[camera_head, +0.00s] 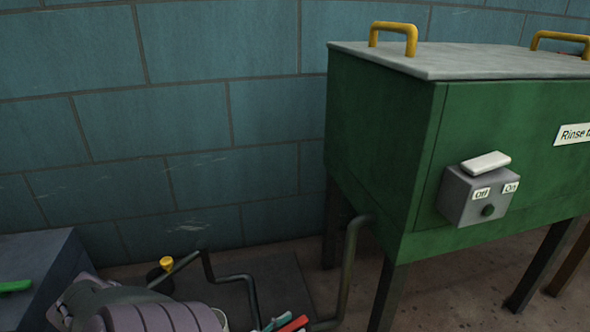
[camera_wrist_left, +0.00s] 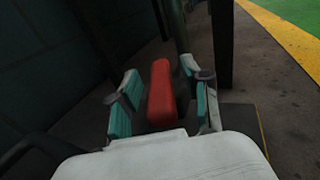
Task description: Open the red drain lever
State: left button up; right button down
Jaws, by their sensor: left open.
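The red drain lever (camera_wrist_left: 161,92) stands between the two teal-padded fingers of my left gripper (camera_wrist_left: 163,103) in the left wrist view. The fingers are open, one on each side of the red handle, with a gap visible on the left. In the head view the red lever (camera_head: 294,324) shows only in part at the bottom edge, next to a teal finger of my left gripper (camera_head: 280,322). The lever's pivot and valve are hidden. My right gripper is not in view.
A green rinse tank (camera_head: 385,150) on dark legs stands at the right, with an Off/On switch box (camera_head: 480,193) on its front. A dark pipe (camera_head: 348,265) runs down from the tank. A yellow knob (camera_head: 167,263) sits near the wall. A dark box (camera_head: 40,270) stands at the left.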

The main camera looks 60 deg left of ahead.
pick_arm(q)
jog(key=s, duration=1)
jog(key=shift+s+d, duration=0.1)
